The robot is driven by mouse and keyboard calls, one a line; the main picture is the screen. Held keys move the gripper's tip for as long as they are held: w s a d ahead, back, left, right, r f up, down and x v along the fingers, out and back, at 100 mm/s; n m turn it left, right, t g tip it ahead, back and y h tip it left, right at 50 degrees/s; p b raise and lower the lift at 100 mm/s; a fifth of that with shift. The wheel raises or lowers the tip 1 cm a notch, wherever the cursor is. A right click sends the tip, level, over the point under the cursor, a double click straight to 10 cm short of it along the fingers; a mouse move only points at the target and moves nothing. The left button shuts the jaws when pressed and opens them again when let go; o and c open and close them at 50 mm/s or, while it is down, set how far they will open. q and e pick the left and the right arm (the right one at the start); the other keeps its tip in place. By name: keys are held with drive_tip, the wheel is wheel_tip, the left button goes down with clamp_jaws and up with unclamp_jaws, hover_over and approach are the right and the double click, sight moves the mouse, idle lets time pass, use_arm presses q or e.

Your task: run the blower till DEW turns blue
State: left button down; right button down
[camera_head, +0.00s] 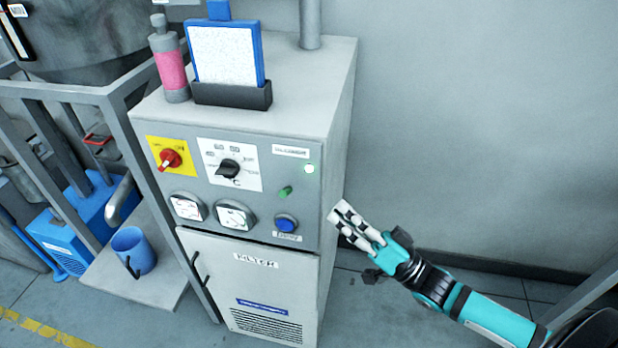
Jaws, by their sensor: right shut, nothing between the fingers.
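A grey cabinet (300,95) carries a control panel. On the panel are a red rotary switch (170,159) on a yellow plate, a black selector knob (229,169) on a white plate, and a small green toggle or knob (285,191). A lamp (309,169) glows whitish green. A blue round button or lamp (286,224) sits above a small label I cannot read. No label legibly says DEW or blower. My right gripper (343,217) is shut and empty, just right of the cabinet's front edge, near panel height. My left gripper is out of view.
Two dial gauges (236,217) sit low on the panel, above a FILTER door (250,270). A pink bottle (171,71) and a blue-framed board (226,55) stand on top. A blue mug (134,250) is on a shelf at left. The floor at right is mostly clear.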

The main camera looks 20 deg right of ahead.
sight(286, 192)
drive_tip(key=p+x, duration=0.4)
drive_tip(key=x, duration=0.5)
drive_tip(key=shift+w+a+r, duration=0.1)
drive_tip(key=shift+w+a, duration=0.2)
drive_tip(key=shift+w, duration=0.1)
drive_tip(key=shift+s+n+y+b, duration=0.1)
drive_tip(key=shift+n+y+b, duration=0.3)
drive_tip(key=shift+n+b, duration=0.15)
